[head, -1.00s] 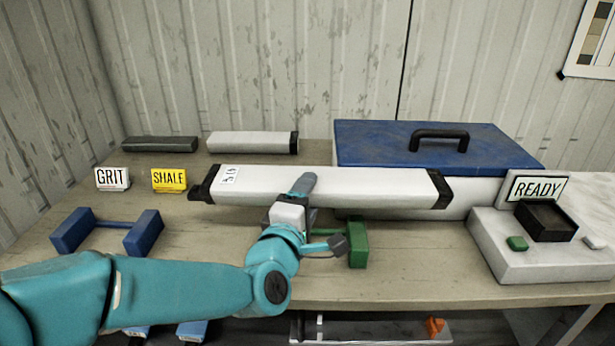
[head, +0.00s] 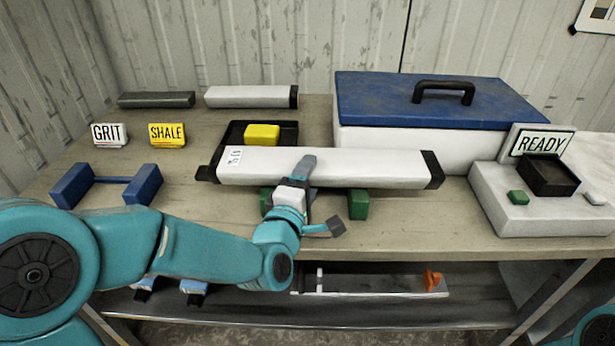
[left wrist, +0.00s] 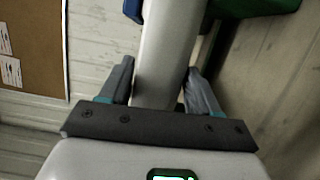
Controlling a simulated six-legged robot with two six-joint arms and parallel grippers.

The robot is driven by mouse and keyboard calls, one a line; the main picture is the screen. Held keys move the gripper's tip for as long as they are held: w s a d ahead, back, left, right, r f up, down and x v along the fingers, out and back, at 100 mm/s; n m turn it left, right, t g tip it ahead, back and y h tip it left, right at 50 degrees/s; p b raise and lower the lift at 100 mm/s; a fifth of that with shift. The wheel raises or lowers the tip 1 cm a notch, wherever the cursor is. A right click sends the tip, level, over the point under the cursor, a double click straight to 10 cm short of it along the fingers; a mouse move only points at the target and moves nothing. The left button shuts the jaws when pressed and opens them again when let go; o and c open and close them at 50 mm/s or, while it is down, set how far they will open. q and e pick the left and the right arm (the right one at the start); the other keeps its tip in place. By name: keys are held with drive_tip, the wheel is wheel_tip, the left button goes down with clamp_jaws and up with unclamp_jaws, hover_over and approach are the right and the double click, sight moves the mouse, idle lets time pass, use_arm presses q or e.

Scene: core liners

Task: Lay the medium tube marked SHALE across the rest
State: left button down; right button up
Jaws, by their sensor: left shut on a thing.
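A long white tube with black end caps (head: 375,168) lies level, left to right, over the green rest (head: 358,204). A small white label is near its left end, too small to read. My left gripper (head: 300,180) is shut on the tube near its middle; the left wrist view shows the tube (left wrist: 165,60) between both fingers. The tube and gripper partly hide the green rest, and I cannot tell whether the tube touches it. A yellow SHALE sign (head: 167,135) stands at the back left. My right gripper is out of view.
A blue rest (head: 72,187) is empty at left. Behind the tube is a black tray (head: 228,140) with a yellow block (head: 262,135). A blue-lidded white box (head: 400,140) and the READY console (head: 510,205) stand at right. Two smaller tubes lie at the back.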

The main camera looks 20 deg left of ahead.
use_arm(q)
drive_tip(key=c, duration=0.6)
unclamp_jaws()
drive_tip(key=shift+f, duration=0.2)
drive_tip(key=o, duration=0.4)
drive_tip(key=shift+s, duration=0.1)
drive_tip(key=shift+c, duration=0.2)
